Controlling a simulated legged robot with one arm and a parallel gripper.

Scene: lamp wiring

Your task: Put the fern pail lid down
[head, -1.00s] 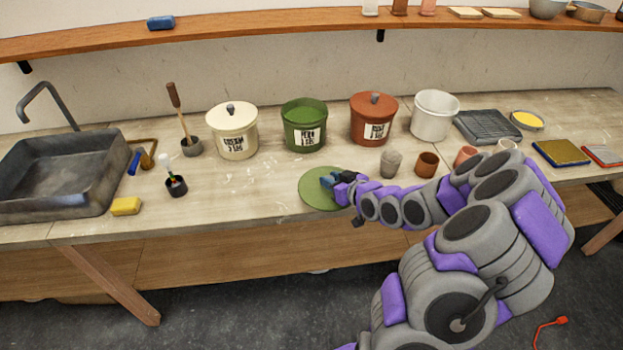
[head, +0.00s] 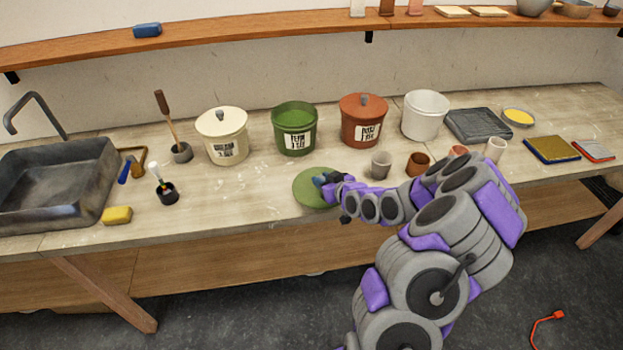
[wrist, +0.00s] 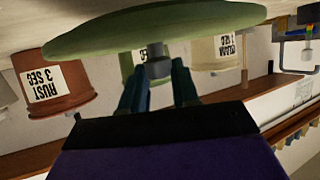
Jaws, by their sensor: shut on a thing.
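The fern pail lid (head: 312,190) is a round green disc near the front edge of the bench, below the open green fern pail (head: 294,130) in the head view. My gripper (head: 325,181) is shut on the lid's grey knob. In the wrist view, which is upside down, the lid (wrist: 150,32) spans the top and the gripper's fingers (wrist: 158,88) pinch the knob (wrist: 158,62). The lid lies at or very close to the bench top; I cannot tell whether it touches all round. The fern pail (wrist: 133,63) is partly hidden behind the lid and fingers there.
A lidded cream pail (head: 223,138) and a lidded rust pail (head: 362,122) flank the fern pail. A white pail (head: 425,116) stands further right. Small cups, including a grey one (head: 381,166), stand right of the lid. The bench left of the lid (head: 240,190) is clear.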

